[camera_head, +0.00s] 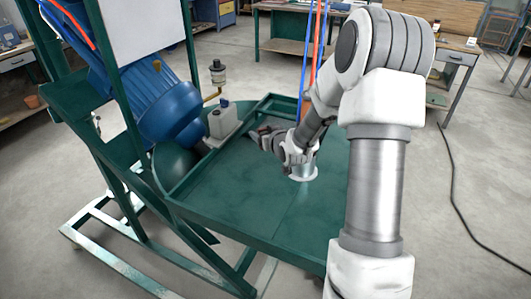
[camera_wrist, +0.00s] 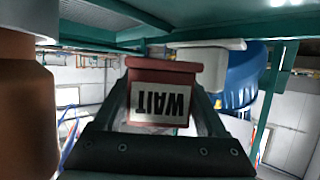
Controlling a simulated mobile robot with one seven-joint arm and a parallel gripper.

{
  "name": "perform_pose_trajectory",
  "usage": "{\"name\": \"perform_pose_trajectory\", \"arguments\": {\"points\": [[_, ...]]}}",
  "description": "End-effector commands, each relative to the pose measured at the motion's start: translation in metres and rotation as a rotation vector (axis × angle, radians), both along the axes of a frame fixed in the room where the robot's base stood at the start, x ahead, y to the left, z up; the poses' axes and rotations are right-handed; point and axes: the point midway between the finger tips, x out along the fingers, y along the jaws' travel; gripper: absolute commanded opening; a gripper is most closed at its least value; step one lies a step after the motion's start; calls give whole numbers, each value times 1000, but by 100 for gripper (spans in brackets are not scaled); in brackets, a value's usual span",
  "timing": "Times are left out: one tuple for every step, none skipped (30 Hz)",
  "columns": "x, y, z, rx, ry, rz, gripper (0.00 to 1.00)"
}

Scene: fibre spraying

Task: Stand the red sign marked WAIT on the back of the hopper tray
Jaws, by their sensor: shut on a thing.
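The red sign (camera_wrist: 160,68) marked WAIT is between the two fingers of my gripper (camera_wrist: 160,88) in the wrist view. Its white label reads upside down in that picture, where the tray also shows overhead. In the head view my gripper (camera_head: 262,138) is low over the back part of the green hopper tray (camera_head: 240,185), and the sign cannot be made out there. My gripper is shut on the sign. Whether the sign's base touches the tray cannot be told.
A white container (camera_head: 222,120) stands at the tray's left edge, beside the blue motor (camera_head: 170,105). Blue and red hoses (camera_head: 307,60) rise behind. The tray's front is clear.

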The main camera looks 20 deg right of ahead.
Motion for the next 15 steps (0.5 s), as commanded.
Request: {"name": "perform_pose_trajectory", "arguments": {"points": [[0, 0, -10, 2, 2, 0, 20], [0, 0, -14, 1, 2, 1, 20], [0, 0, -18, 0, 1, 1, 20], [0, 0, -21, 0, 0, 1, 20], [0, 0, -23, 0, 0, 1, 20], [0, 0, -25, 0, 0, 1, 20], [0, 0, -26, 0, 0, 1, 20], [0, 0, -28, -1, -1, 1, 20], [0, 0, -30, -1, -1, 1, 20], [0, 0, -33, -1, 0, 1, 20], [0, 0, -37, 0, 1, 1, 20], [0, 1, -44, 2, 3, 1, 20], [0, 1, -48, 1, 2, 1, 20], [0, 1, -52, 3, 2, 1, 20], [0, 0, -57, 1, 2, 1, 20]]}}
